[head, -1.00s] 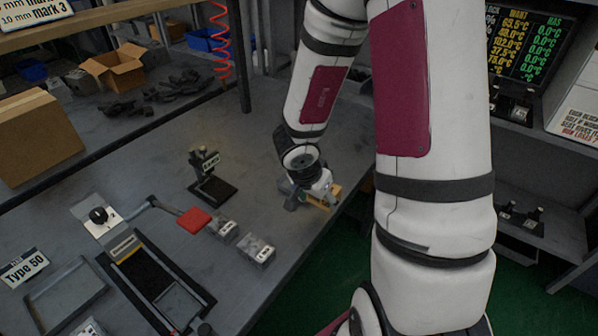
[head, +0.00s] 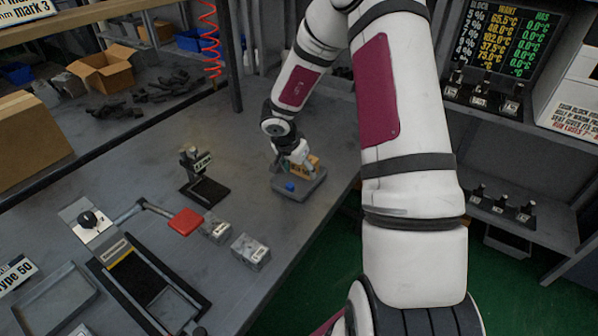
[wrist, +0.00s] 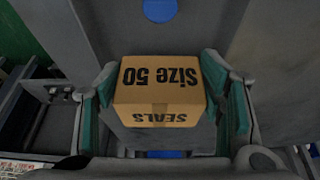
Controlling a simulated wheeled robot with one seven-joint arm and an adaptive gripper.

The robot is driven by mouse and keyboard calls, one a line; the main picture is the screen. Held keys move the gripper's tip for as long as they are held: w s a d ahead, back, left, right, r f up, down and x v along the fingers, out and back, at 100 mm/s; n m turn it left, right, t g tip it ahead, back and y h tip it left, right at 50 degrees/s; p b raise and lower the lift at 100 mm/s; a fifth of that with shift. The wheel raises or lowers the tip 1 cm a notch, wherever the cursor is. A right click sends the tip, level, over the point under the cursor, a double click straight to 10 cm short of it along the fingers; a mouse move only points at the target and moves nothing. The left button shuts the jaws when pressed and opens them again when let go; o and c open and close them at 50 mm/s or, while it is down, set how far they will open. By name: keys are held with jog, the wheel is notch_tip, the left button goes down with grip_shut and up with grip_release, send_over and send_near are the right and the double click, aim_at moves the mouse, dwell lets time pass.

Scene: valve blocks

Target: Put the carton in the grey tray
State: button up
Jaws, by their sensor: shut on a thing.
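A small brown carton (head: 313,163) printed "Size 50" and "SEALS" is held by my gripper (head: 298,162). In the wrist view the carton (wrist: 160,90) sits between the two teal-padded fingers of my gripper (wrist: 158,74), which are shut on its sides. A low grey tray (head: 306,195) with a blue spot lies on the bench near its right edge. The carton is over the far part of this tray in the head view. I cannot tell whether its underside touches the tray.
A black stand (head: 204,188) with a label stands left of the tray. Two grey valve blocks (head: 250,252) and a red-padded lever (head: 186,222) lie nearer. A dark post (head: 231,60) rises behind. A large brown box (head: 30,138) is at the far left.

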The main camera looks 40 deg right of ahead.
jog(key=shift+f, duration=0.5)
jog(key=o, duration=0.9)
jog(key=shift+f, duration=0.1)
